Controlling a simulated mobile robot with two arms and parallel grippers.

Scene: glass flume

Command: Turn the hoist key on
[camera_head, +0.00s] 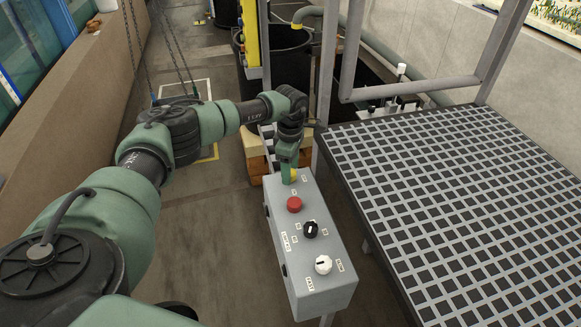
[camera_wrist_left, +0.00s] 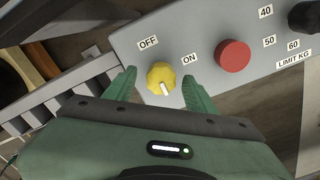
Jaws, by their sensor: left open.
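The hoist key is a yellow knob (camera_wrist_left: 160,75) between an OFF label and an ON label on a grey control box (camera_head: 310,262). In the left wrist view its white mark lies at its lower right edge. In the head view a bit of the yellow knob (camera_head: 294,175) shows at the box's far end. My left gripper (camera_wrist_left: 158,73) is open. Its two green fingers stand on either side of the knob, with a gap visible on both sides. In the head view the gripper (camera_head: 288,170) comes down over the knob and hides part of it. My right gripper is not in view.
A red button (camera_head: 294,205) sits beside the knob, then a black dial (camera_head: 310,229) and a white knob (camera_head: 323,264) on the same box. A grated table (camera_head: 470,190) stands to the right. Chains (camera_head: 178,50) hang at the upper left over open floor.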

